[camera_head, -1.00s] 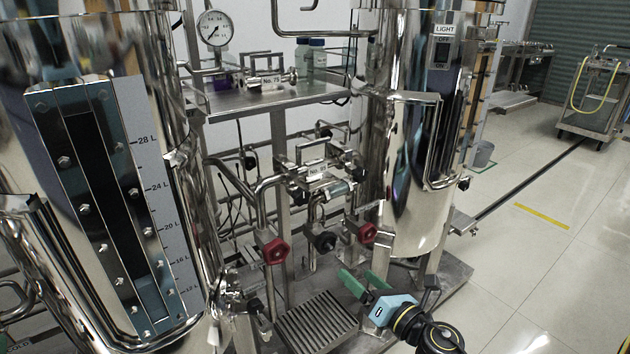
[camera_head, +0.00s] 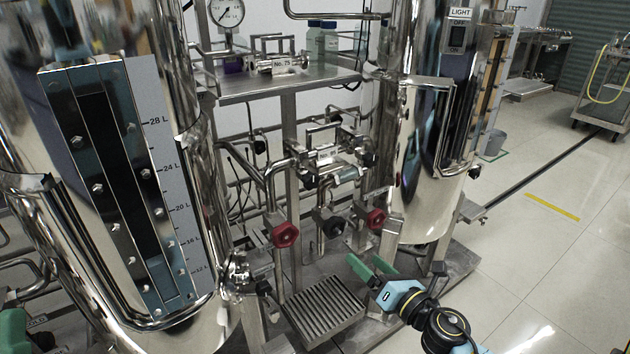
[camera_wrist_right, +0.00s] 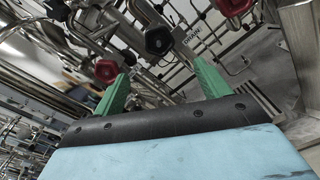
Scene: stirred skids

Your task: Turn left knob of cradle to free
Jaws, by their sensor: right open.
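The cradle with its valve pipes (camera_head: 325,160) stands between two steel vessels. Its left knob is red (camera_head: 285,235); a black knob (camera_head: 332,226) is in the middle and another red knob (camera_head: 376,219) at the right. My right gripper (camera_head: 368,266) is open and empty, below and right of the left knob, apart from all knobs. In the right wrist view its green fingers (camera_wrist_right: 160,75) stand apart, with the black knob (camera_wrist_right: 158,40) beyond the gap and a red knob (camera_wrist_right: 106,70) past the left finger.
A large vessel with a litre scale (camera_head: 175,180) fills the left; another vessel (camera_head: 425,180) stands right of the knobs. A slotted grate (camera_head: 325,308) lies below the knobs. A shelf (camera_head: 285,85) holds bottles and a gauge (camera_head: 226,10). Open floor lies right.

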